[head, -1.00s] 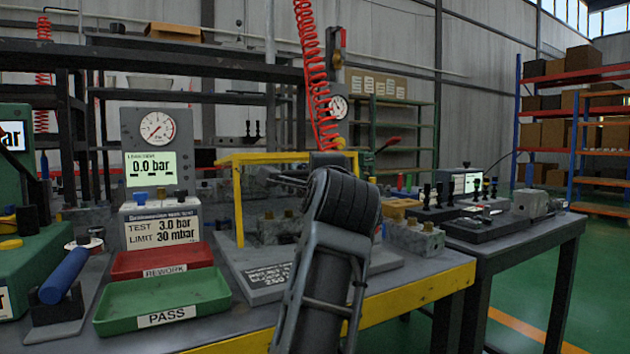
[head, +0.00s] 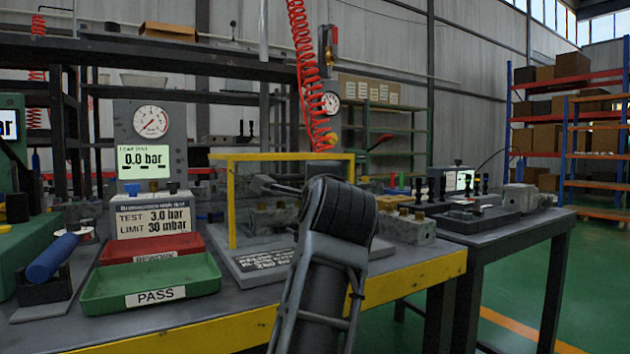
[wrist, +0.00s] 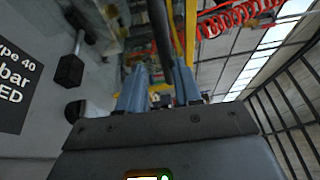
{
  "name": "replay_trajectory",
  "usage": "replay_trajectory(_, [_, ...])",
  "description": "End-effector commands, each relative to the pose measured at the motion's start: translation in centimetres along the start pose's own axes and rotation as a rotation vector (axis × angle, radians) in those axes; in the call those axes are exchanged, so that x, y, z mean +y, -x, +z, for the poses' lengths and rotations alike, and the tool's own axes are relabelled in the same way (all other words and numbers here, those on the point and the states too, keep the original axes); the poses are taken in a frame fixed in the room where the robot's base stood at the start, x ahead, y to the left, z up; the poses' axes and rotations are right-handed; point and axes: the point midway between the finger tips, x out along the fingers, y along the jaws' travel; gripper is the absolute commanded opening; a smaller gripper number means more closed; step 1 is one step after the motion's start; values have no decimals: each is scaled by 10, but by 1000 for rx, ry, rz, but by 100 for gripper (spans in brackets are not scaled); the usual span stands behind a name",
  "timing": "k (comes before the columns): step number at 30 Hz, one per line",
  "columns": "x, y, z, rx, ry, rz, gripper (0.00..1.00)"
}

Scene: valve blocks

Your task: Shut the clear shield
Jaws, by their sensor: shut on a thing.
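The clear shield's yellow frame (head: 232,205) stands over the fixture on the bench, with a level top bar and an upright at the left. Its clear pane is too faint to make out, and I cannot tell how far open it is. Grey blocks with brass-coloured fittings show behind the frame. In the head view my arm covers the frame's right part and most of my gripper. In the wrist view my gripper (wrist: 158,88) has its blue-grey fingers closed about a dark bar (wrist: 157,40). A yellow bar (wrist: 190,30) of the frame runs close beside it.
A green PASS tray (head: 97,292) and red REWORK tray (head: 128,252) lie left of the fixture. The tester (head: 178,132) stands behind them, reading 0.0 bar. A metal block (head: 408,230) sits right of my arm. A red coiled hose (head: 308,70) hangs above.

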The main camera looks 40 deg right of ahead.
Motion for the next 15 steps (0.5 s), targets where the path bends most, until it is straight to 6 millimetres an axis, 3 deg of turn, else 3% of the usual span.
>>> replay_trajectory(6, [4, -2, -2, 3, 2, 9, 40])
replay_trajectory(15, [0, -1, -1, 1, -2, 1, 40])
